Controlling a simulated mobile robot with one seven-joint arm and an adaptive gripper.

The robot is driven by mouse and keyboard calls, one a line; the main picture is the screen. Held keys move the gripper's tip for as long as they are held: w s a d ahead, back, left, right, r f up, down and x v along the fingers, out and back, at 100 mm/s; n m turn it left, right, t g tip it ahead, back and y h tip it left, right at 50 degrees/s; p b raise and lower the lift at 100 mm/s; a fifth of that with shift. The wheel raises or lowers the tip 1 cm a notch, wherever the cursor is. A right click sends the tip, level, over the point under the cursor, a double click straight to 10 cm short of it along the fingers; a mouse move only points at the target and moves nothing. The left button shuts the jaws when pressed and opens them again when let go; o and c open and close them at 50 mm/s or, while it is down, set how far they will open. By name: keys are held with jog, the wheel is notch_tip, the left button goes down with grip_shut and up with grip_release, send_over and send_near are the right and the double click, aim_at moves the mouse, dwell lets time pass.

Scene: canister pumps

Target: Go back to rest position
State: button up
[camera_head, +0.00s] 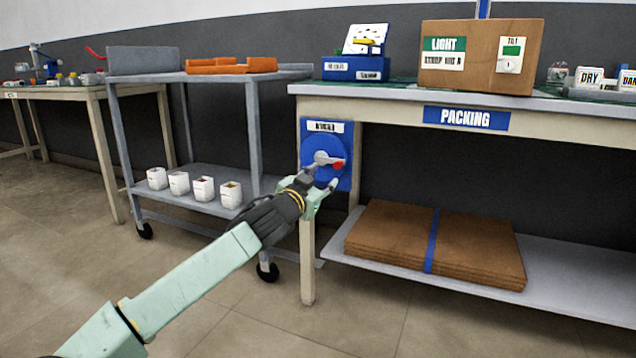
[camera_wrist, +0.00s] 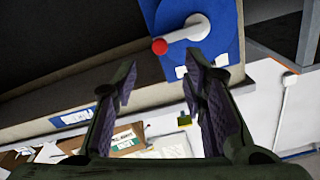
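My gripper (camera_head: 322,186) is at the lower part of a blue panel (camera_head: 311,133) on the packing table's front left leg. The panel carries a white label and a round blue disc with a grey lever (camera_head: 322,158) ending in a red knob (camera_head: 338,165). In the wrist view my gripper (camera_wrist: 163,82) is open, its two fingers well apart with nothing between them. The lever (camera_wrist: 188,30) and red knob (camera_wrist: 159,46) show just beyond the fingertips and look apart from them. My arm reaches up from the lower left in the head view.
The packing table (camera_head: 400,103) bears a cardboard box (camera_head: 480,60) and a blue bin (camera_head: 355,70). Flat cardboard (camera_head: 440,245) lies on its lower shelf. A grey cart (camera_head: 255,130) with several white cups stands close on the left. The floor in front is clear.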

jog(key=shift+v, duration=0.8)
